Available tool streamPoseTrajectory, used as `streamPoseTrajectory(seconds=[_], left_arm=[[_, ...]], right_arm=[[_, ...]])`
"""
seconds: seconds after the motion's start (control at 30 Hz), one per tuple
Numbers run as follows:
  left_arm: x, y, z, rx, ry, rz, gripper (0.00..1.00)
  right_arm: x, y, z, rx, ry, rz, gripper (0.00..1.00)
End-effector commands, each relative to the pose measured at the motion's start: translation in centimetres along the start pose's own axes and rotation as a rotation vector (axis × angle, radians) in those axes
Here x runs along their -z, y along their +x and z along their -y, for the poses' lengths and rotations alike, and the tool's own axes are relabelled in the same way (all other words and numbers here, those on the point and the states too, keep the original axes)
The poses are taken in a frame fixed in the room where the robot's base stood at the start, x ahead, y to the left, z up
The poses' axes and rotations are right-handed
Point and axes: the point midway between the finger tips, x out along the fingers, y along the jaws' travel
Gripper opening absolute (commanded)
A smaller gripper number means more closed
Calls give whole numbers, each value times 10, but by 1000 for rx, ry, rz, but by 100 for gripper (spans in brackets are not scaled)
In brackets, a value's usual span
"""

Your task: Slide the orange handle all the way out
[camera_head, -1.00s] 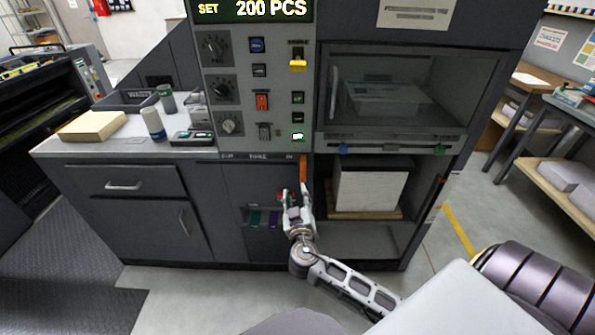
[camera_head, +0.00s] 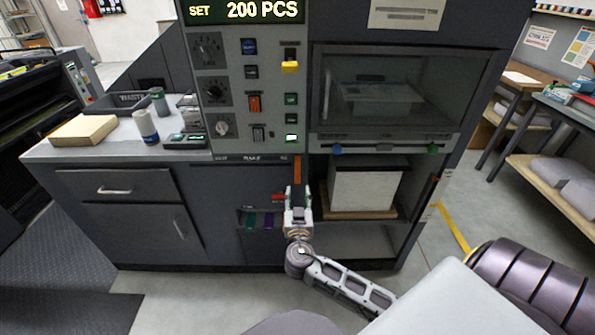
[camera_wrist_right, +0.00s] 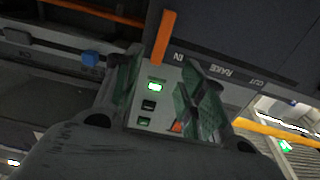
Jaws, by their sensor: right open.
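The orange handle (camera_head: 297,170) is a narrow upright bar on the front of the dark machine, just under the counter's edge. In the right wrist view the orange handle (camera_wrist_right: 163,38) stands beside the label "IN", beyond the fingers. My right gripper (camera_head: 298,197) is just below the handle in the head view, with its fingers pointing up toward it. In the wrist view my right gripper (camera_wrist_right: 160,97) is open, with nothing between its fingers. I cannot tell whether a finger touches the handle. My left gripper is not in view.
The control panel (camera_head: 250,75) with knobs and switches is above the handle. An open bay with a white paper stack (camera_head: 366,190) is to its right, below a windowed cover (camera_head: 400,90). A drawer cabinet (camera_head: 125,185) stands left. Floor in front is open.

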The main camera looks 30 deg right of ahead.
Motion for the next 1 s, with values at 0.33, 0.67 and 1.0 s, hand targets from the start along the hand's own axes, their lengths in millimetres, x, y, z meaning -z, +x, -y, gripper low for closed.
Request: streamPoseTrajectory(seconds=[0.33, 0.67, 1.0], left_arm=[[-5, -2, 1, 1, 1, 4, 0], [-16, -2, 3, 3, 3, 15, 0], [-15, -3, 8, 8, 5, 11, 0]], right_arm=[[1, 23, 0, 0, -2, -1, 41], [2, 56, 0, -1, -1, -2, 41], [1, 89, 0, 0, -2, -1, 41]])
